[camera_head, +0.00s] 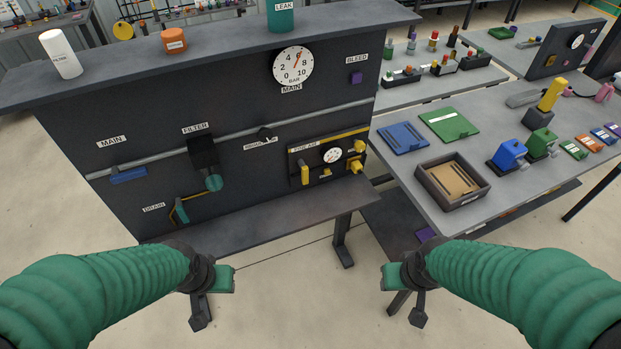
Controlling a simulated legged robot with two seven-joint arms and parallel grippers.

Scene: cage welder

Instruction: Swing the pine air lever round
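The pine air panel (327,157) is a small dark plate with a yellow top edge, mounted at the lower right of the big dark board. Its label looks like PINE AIR. A yellow lever (304,174) hangs straight down at its left side. A small round gauge (332,155) sits mid-panel and yellow fittings (355,157) are at its right. My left gripper (214,287) is in front of and below the board, left of the lever and apart from it. My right gripper (404,287) is below and right of the panel, touching nothing visible. Their finger openings are unclear.
The board also carries a blue MAIN handle (129,175), a FILTER unit (204,155), a DRAIN lever (180,212) and a large gauge (293,66). A dark shelf (255,219) juts out below the panel. A grey table (405,165) with trays stands right.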

